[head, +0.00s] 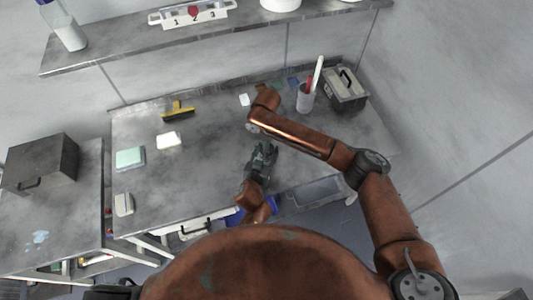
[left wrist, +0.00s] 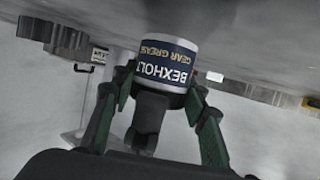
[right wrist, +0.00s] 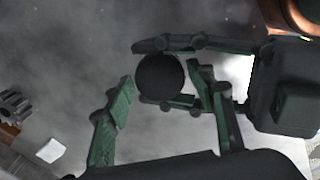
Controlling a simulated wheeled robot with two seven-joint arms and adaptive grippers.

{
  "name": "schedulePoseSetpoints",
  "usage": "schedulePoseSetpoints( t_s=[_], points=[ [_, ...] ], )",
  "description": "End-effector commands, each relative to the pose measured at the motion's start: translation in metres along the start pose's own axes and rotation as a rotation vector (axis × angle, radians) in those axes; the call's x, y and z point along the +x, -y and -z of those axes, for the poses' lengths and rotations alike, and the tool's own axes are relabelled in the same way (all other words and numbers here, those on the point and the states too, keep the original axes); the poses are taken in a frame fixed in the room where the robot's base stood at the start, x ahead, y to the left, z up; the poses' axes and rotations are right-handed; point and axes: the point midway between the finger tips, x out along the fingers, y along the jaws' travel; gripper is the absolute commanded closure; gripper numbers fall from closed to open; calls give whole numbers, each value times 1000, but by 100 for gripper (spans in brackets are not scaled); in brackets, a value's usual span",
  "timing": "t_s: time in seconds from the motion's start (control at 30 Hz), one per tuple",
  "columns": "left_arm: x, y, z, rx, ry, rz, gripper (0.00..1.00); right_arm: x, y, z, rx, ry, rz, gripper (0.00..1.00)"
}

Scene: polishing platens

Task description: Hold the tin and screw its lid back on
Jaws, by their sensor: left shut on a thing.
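The tin (left wrist: 172,65), with a dark blue and white label reading Bexholt Gear Grease, appears upside down in the left wrist view, against the grey bench. My left gripper (left wrist: 161,78) is shut around its sides; it also shows in the head view (head: 262,158). In the right wrist view a dark round top (right wrist: 160,77) sits between the left gripper's fingers. I cannot tell whether it is the lid or the tin's open mouth. My right gripper (right wrist: 161,74) is open, its fingers apart on either side of that round top. I cannot make out a separate lid.
The grey bench (head: 210,170) holds a yellow-handled brush (head: 178,111), a white block (head: 169,139), a pale green box (head: 130,158), a cup with tools (head: 306,97) and a grey toolbox (head: 345,88).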

Motion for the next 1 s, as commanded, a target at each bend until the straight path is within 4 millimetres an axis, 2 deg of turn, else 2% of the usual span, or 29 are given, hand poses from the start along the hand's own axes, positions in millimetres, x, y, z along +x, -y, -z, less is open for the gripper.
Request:
schedulePoseSetpoints(
  t_s=[0.07, 0.5, 0.6, 0.67, 0.9, 1.0],
  points=[
    [0, 0, 1, 0, -1, 0, 100, 0, 0, 0, 0, 0, 0, 57],
    [0, 0, 1, 0, -1, 0, 100, 0, 0, 0, 0, 0, 0, 87],
    [0, 0, 1, 0, -1, 0, 100, 0, 0, 0, 16, 0, 0, 87],
    [0, 0, 1, 0, -1, 0, 100, 0, 0, 0, 63, -1, 1, 87],
    [0, 0, 0, -1, 0, 1, 100, 0, 0, 0, 437, 0, 2, 87],
    [0, 1, 0, -1, 0, 1, 100, 1, 0, -1, 541, 1, 0, 87]
  ],
)
